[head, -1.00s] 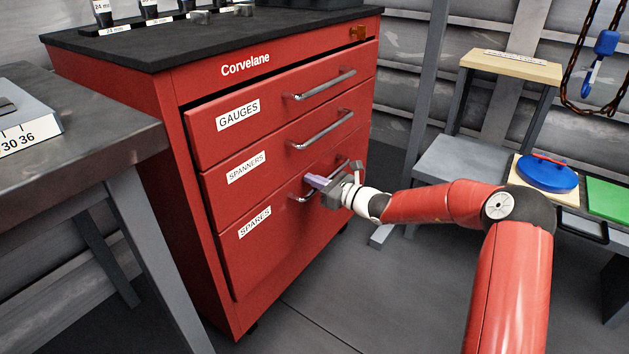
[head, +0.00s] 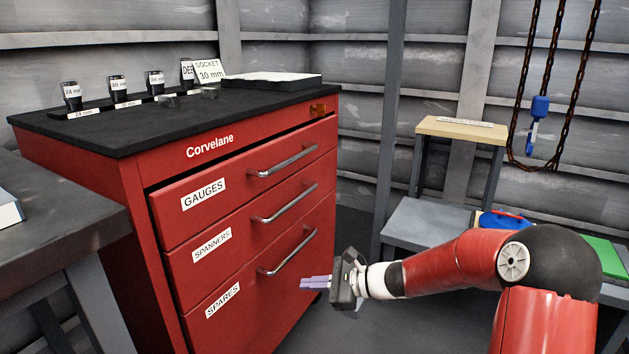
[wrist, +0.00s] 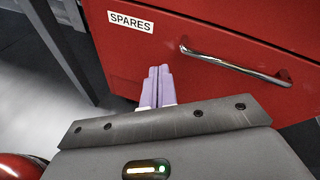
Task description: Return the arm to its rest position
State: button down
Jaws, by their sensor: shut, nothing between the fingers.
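My gripper (head: 316,283) is in front of the red cabinet, at the height of the bottom drawer labelled SPARES (head: 235,305). Its two pale purple fingers are together with nothing between them; they also show in the wrist view (wrist: 157,86). The gripper is clear of the SPARES handle (head: 288,255), which lies to the left and above it in the head view and to the right of the fingers in the wrist view (wrist: 235,66). My red arm reaches in from the right, bent at the elbow. All three drawers look shut.
A grey workbench (head: 65,225) stands close on the left. Sockets (head: 118,90) and a black tray (head: 270,79) are on the cabinet top (head: 150,125). At the right are a grey step (head: 425,225), a wooden-topped stand (head: 462,130) and hanging chains (head: 575,80).

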jog(key=s+d+r+n+h, duration=0.3)
jog(key=s+d+n+h, duration=0.1)
jog(key=s, duration=0.6)
jog(key=s+d+r+n+t+h, duration=0.1)
jog(key=s+d+r+n+h, duration=0.2)
jog(key=s, duration=0.7)
jog(key=s+d+r+n+h, duration=0.4)
jog(key=s+d+n+h, duration=0.3)
jog(key=s+d+n, duration=0.1)
jog(key=shift+s+d+n+p, duration=0.35)
jog(key=shift+s+n, duration=0.55)
jog(key=shift+s, duration=0.35)
